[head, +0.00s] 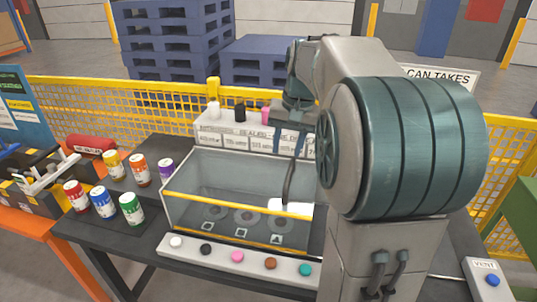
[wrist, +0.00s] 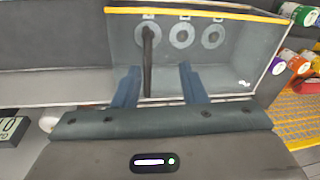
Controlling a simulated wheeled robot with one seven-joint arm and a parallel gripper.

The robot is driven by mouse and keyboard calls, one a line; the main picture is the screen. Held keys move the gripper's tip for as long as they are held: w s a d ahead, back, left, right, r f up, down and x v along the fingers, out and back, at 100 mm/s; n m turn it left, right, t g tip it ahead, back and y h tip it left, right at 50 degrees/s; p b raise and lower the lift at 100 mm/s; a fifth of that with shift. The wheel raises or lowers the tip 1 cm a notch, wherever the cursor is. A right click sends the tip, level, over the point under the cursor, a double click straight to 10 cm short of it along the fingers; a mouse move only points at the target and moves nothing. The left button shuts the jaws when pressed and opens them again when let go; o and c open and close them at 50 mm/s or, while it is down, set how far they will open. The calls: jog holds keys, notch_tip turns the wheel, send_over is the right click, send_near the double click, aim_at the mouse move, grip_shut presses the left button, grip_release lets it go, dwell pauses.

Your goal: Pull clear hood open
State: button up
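The clear hood (head: 225,180) is a see-through box cover with yellow edging on the dark table. It looks closed over several ringed spots; it also shows in the wrist view (wrist: 215,65). My gripper (head: 292,153) is over the hood's right rear part, partly hidden by my arm. In the wrist view my gripper (wrist: 160,78) has two blue fingers spread apart. A dark slender bar (wrist: 148,62) shows between the fingers, apart from both; a dark curved piece (head: 290,182) shows below the gripper in the head view. I cannot tell whether it belongs to the hood.
Several coloured cans (head: 103,202) stand left of the hood. A strip with several coloured knobs (head: 237,258) runs along its front. A lettered rack (head: 235,137) with bottles stands behind it, before a yellow mesh fence (head: 130,105). My arm hides the right side.

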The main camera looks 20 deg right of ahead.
jog(key=m, duration=0.2)
send_near(290, 172)
jog(key=shift+y, duration=0.4)
jog(key=f, duration=0.5)
jog(key=w+f, duration=0.1)
jog(key=f, duration=0.2)
jog(key=shift+a+f, duration=0.2)
jog(key=shift+a, duration=0.1)
grip_shut()
